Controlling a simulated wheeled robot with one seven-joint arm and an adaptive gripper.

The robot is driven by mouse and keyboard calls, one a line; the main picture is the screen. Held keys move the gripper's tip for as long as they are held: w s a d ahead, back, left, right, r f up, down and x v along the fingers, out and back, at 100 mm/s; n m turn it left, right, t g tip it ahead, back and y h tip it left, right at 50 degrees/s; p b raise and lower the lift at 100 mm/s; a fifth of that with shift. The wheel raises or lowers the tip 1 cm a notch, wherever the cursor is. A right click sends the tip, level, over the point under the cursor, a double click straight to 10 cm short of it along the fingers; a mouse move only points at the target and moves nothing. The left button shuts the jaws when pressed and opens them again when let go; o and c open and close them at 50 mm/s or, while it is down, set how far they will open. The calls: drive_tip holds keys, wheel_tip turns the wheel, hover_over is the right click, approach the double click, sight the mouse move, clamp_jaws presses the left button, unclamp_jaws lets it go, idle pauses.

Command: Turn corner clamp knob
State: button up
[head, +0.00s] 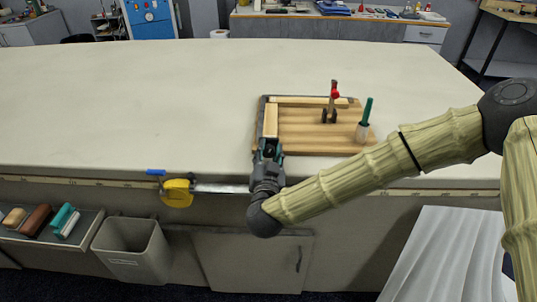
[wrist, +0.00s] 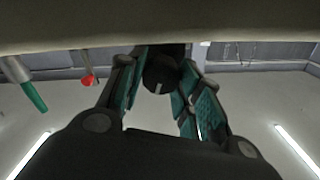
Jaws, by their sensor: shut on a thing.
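A wooden board (head: 312,143) lies at the table's front edge in the head view, with pale wood strips (head: 270,121) meeting at a corner along its left and back sides. My gripper (head: 268,150) is at the board's front left corner, by the near end of the left strip. In the wrist view, a dark round knob (wrist: 162,75) with a white mark sits between the teal-padded fingers of my gripper (wrist: 162,92), which are shut on it. The head view does not show the knob, as my gripper covers that spot.
A red-tipped upright clamp (head: 335,93) and a green-handled tool (head: 366,112) stand on the board's right part. A yellow tape measure (head: 177,193) hangs at the table's front edge, left of my gripper. The tabletop (head: 130,100) left of the board is clear.

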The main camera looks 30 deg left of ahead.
drive_tip(key=shift+d+m+b, duration=0.1)
drive_tip(key=shift+m+b, duration=0.35)
drive_tip(key=shift+m, duration=1.45)
drive_tip(key=o, duration=1)
drive_tip(key=shift+w, duration=0.1)
